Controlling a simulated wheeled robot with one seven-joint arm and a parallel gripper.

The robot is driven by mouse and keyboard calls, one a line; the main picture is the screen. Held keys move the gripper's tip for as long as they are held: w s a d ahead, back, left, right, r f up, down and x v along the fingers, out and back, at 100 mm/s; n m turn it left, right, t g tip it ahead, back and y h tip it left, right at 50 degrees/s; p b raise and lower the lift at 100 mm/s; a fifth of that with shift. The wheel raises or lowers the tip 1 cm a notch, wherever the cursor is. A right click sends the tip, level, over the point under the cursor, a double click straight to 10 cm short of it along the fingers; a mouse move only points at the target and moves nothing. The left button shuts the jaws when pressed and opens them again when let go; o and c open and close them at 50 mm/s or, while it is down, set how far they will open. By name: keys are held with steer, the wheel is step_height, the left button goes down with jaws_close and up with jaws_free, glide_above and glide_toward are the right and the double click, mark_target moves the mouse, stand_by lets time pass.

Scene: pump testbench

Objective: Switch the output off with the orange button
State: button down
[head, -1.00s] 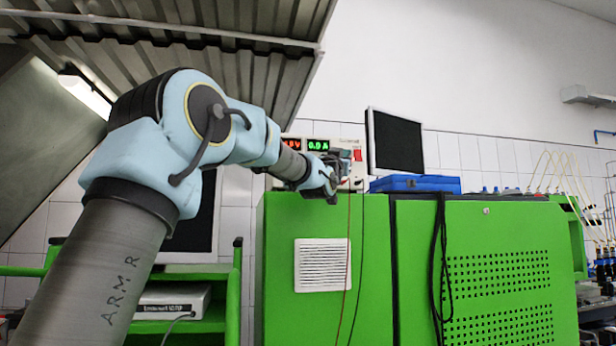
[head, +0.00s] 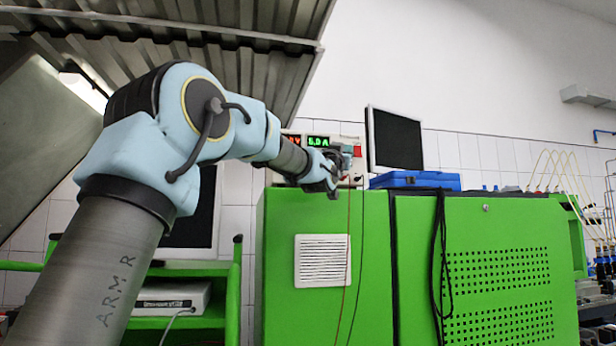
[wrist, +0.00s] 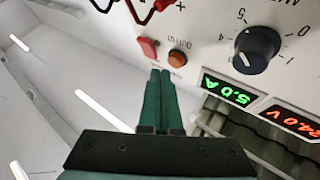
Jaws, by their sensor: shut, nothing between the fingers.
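The orange button (wrist: 177,57) is a round knob on the white power supply panel, beside the label OUTPUT, which appears upside down in the wrist view. My gripper (wrist: 160,72) is shut and empty, its two dark green fingers together. In the picture, its tips lie just below and left of the orange button; I cannot tell whether they touch the panel. The green display (wrist: 229,90) reads 5.0 A and the red display (wrist: 292,122) reads 24.0 V. In the head view, my wrist hides the button and part of the power supply (head: 350,134).
A red rocker switch (wrist: 148,48) sits close left of the orange button, with red and black leads above. A dark dial (wrist: 257,48) is to the right. The supply stands on a green cabinet (head: 280,235), beside a blue case (head: 415,181) and a monitor (head: 396,142).

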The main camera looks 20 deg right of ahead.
steer(key=shift+s, duration=0.15)
steer(key=shift+s+a+b, duration=0.2)
steer(key=shift+s+b, duration=1)
steer(key=shift+s, duration=0.3)
steer(key=shift+s+a+b, duration=0.15)
steer(key=shift+s+b, duration=1)
steer(key=shift+s, duration=0.3)
